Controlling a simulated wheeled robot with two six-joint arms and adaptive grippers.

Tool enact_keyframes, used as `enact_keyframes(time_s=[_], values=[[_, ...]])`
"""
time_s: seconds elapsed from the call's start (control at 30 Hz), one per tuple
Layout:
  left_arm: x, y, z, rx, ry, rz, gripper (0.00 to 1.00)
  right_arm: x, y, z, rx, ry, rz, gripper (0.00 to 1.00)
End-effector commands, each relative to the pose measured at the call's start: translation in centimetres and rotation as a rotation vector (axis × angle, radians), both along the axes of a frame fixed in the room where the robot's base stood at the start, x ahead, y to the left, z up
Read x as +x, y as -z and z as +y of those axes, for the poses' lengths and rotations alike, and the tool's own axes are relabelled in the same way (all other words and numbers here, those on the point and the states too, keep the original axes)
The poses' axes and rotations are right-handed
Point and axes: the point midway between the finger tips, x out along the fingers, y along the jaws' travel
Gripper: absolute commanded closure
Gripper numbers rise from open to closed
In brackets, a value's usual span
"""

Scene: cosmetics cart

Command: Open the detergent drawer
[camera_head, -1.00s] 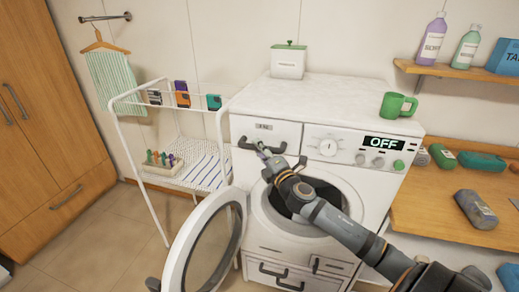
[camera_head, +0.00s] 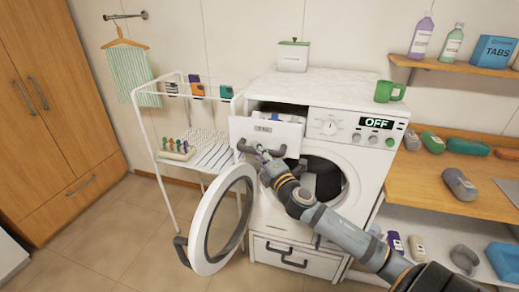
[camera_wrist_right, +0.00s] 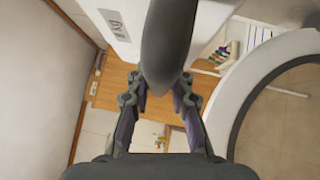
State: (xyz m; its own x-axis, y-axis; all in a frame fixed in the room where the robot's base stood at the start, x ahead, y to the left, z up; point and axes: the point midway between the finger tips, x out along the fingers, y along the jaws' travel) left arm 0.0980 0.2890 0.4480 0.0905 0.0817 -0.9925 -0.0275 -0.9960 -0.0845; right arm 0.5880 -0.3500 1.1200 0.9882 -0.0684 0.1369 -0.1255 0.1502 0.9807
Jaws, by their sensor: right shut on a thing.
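The detergent drawer (camera_head: 284,133) is at the upper left of the white washing machine (camera_head: 362,160). It is pulled out from the body, with a dark gap behind its front and a bit of blue inside. Its dark handle (camera_head: 245,147) runs along the lower front. My right gripper (camera_head: 262,155) is shut on the handle. In the right wrist view the handle (camera_wrist_right: 165,45) is a large dark bar between the fingers (camera_wrist_right: 160,98). My left gripper is not in view.
The round washer door (camera_head: 221,222) hangs open below the drawer, close to my right arm. A drying rack (camera_head: 160,170) stands at the left. A wooden shelf (camera_head: 430,190) is at the right.

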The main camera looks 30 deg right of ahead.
Motion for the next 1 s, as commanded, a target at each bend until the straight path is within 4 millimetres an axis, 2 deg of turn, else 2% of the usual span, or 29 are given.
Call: enact_keyframes(time_s=[0.2, 0.37, 0.73, 0.77, 0.9, 1.0], values=[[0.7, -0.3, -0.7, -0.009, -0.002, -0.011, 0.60, -1.3, -0.2, 1.6, 0.000, 0.000, -0.003, 1.00], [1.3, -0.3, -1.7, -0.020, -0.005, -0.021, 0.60, -1.7, -0.2, 2.0, 0.001, -0.001, -0.003, 1.00], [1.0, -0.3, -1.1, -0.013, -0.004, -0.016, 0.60, -1.8, -0.2, 2.1, 0.000, -0.001, -0.003, 1.00], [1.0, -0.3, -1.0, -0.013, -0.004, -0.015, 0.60, -1.8, -0.2, 2.1, 0.000, -0.001, -0.003, 0.75], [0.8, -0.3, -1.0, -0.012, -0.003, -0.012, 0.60, -1.8, -0.2, 2.1, 0.000, -0.001, -0.003, 0.56], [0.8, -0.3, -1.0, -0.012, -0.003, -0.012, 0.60, -1.8, -0.2, 2.1, 0.000, -0.001, -0.003, 0.55]])
